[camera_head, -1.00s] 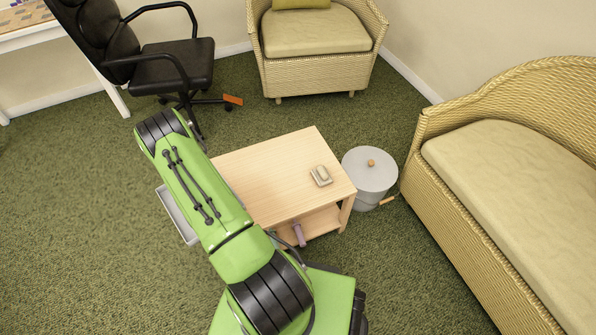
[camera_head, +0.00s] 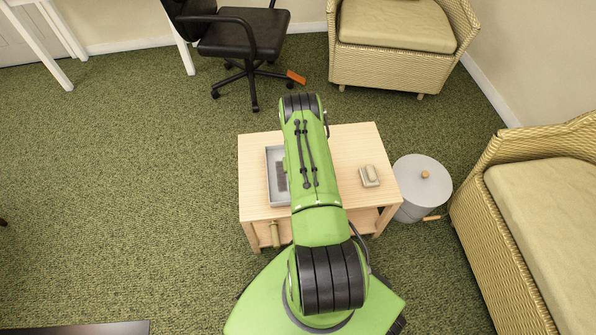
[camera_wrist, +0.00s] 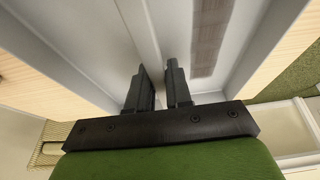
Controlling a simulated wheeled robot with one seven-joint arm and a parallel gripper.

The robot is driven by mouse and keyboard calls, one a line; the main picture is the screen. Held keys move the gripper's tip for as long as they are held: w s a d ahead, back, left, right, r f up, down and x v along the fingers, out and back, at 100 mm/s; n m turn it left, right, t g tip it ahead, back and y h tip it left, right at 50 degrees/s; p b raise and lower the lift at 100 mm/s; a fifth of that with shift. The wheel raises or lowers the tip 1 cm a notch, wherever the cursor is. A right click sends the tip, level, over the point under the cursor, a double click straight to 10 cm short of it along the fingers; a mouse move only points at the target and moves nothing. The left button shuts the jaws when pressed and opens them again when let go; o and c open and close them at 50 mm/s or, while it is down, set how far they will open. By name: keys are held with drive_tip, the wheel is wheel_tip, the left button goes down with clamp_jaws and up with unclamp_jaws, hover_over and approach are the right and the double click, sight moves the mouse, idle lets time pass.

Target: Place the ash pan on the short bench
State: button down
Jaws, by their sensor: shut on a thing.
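The ash pan is a shallow grey tray (camera_head: 271,180) with a dark patch inside. It shows over the left part of the light wooden short bench (camera_head: 348,145), partly hidden by my green arm. In the wrist view the pan's grey surfaces (camera_wrist: 85,35) fill much of the picture, with bench wood (camera_wrist: 30,55) beyond. My gripper (camera_wrist: 160,72) is shut on the pan, with a thin grey wall between its fingers. The gripper is hidden in the head view. I cannot tell whether the pan touches the bench top or hangs just above it.
A small dish with a pale block (camera_head: 369,175) sits on the bench's right side. A lidded grey bucket (camera_head: 422,185) stands right of the bench, near a wicker sofa (camera_head: 505,220). An office chair (camera_head: 243,35) and wicker armchair (camera_head: 395,50) stand behind. Carpet at left is clear.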

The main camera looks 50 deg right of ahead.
drive_tip(key=shift+f, duration=0.4)
drive_tip(key=c, duration=1)
unclamp_jaws()
drive_tip(key=shift+c, duration=0.2)
